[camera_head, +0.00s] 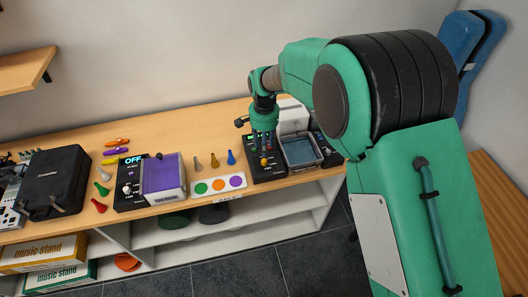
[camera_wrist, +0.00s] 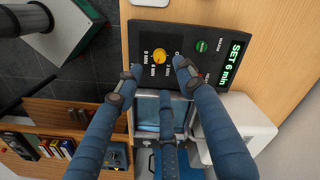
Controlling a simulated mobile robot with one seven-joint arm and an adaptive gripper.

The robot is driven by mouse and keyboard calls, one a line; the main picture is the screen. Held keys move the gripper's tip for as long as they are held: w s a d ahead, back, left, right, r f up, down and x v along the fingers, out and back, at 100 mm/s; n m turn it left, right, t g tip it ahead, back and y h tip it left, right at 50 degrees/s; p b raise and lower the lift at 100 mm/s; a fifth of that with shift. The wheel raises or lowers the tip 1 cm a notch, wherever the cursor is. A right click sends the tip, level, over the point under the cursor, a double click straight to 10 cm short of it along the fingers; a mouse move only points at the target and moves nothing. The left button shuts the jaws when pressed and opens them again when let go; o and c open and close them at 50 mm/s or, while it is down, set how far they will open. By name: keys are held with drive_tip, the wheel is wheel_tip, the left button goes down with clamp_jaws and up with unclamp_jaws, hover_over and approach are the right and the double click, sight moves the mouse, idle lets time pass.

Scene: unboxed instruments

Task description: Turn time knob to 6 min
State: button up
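The black control panel (camera_head: 268,172) stands at the right part of the table, with a yellow knob (camera_head: 264,161) on its face. In the wrist view the yellow knob (camera_wrist: 159,57) sits among minute labels, and the green display (camera_wrist: 232,62) reads "SET 6 min". A green button (camera_wrist: 201,46) is between the knob and the display. My gripper (camera_wrist: 158,74) has its blue fingers spread, with nothing between them. Two fingertips are on either side below the knob in the wrist view, apart from it. In the head view my gripper (camera_head: 264,146) is over the panel.
A clear-walled bath (camera_head: 301,151) adjoins the panel. A second black unit (camera_head: 129,190) reading "OFF" stands left, beside a purple-topped box (camera_head: 163,176). Small colored pieces and a card with colored dots (camera_head: 219,187) lie between. A black case (camera_head: 55,180) is further left.

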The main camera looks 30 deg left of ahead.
drive_tip(key=shift+r, duration=1.6)
drive_tip(key=w+d+r+t+b, duration=0.1)
drive_tip(key=w+d+r+b, duration=0.15)
drive_tip(key=d+r, duration=1.25)
drive_tip(key=s+d+r+t+y+b, duration=0.1)
drive_tip(key=s+d+r, duration=0.15)
drive_tip(key=d, duration=0.65)
drive_tip(key=s+d+r+t, duration=0.15)
drive_tip(key=d+r, duration=0.25)
drive_tip(key=d, duration=0.6)
drive_tip(key=s+d+t+h+b, duration=0.1)
drive_tip(key=s+d+t+b, duration=0.1)
drive_tip(key=s+d, duration=1.9)
drive_tip(key=shift+s+d+f+m+b, duration=0.3)
drive_tip(key=shift+d+b, duration=0.15)
drive_tip(key=shift+b, duration=0.2)
